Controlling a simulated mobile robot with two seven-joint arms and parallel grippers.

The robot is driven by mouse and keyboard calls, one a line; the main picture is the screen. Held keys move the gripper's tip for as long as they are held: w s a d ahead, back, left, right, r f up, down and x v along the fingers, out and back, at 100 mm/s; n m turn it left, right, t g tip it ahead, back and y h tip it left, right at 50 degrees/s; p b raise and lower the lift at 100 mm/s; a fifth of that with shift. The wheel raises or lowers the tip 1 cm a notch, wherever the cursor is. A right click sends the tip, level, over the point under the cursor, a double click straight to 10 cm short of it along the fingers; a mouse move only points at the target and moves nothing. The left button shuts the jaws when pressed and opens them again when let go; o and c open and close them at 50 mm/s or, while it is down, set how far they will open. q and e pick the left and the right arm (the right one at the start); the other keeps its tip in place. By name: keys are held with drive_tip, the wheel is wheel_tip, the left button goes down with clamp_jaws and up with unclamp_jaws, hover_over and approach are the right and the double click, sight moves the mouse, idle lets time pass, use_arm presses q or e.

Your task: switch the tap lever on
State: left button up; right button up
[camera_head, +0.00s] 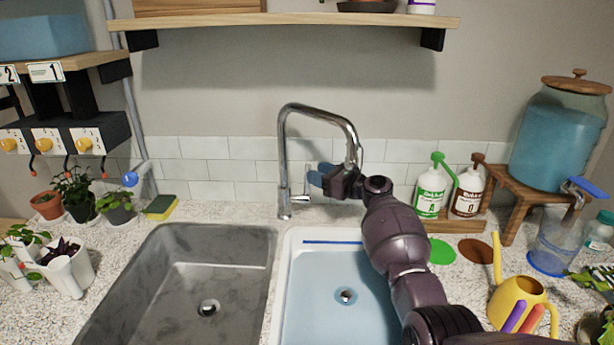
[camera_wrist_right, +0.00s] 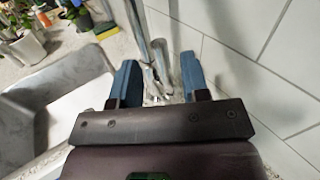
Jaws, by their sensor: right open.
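The chrome tap (camera_head: 283,150) stands behind the two sinks, its tall spout arching to the right. Its short lever (camera_head: 300,200) sticks out to the right near the base. My right gripper (camera_head: 316,174) has blue fingers and is above and slightly right of the lever. In the right wrist view the fingers of this gripper (camera_wrist_right: 159,72) are apart, with the chrome lever (camera_wrist_right: 160,58) showing between them and the tap column (camera_wrist_right: 138,30) behind. I cannot tell whether a finger touches the lever. My left gripper is not in view.
A grey sink (camera_head: 190,265) is on the left, and a white basin (camera_head: 315,290) with a bluish bottom is on the right. The tiled wall (camera_head: 235,170) is close behind the tap. Pump bottles (camera_head: 430,195) stand on the right; potted plants (camera_head: 75,190) are on the left.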

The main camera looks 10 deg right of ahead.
sight(308, 192)
drive_tip(key=x, duration=0.1)
drive_tip(key=b+x, duration=0.1)
drive_tip(key=x, duration=0.1)
drive_tip(key=shift+w+f+b, duration=0.1)
drive_tip(key=shift+f+b, duration=0.2)
drive_tip(key=shift+w+a+r, duration=0.15)
drive_tip(key=shift+w+a, duration=0.15)
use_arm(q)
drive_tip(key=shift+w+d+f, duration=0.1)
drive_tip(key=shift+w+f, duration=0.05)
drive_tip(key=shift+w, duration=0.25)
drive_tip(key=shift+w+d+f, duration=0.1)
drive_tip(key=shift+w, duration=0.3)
use_arm(e)
drive_tip(key=shift+r, duration=0.15)
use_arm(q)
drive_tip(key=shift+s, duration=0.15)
use_arm(e)
clamp_jaws()
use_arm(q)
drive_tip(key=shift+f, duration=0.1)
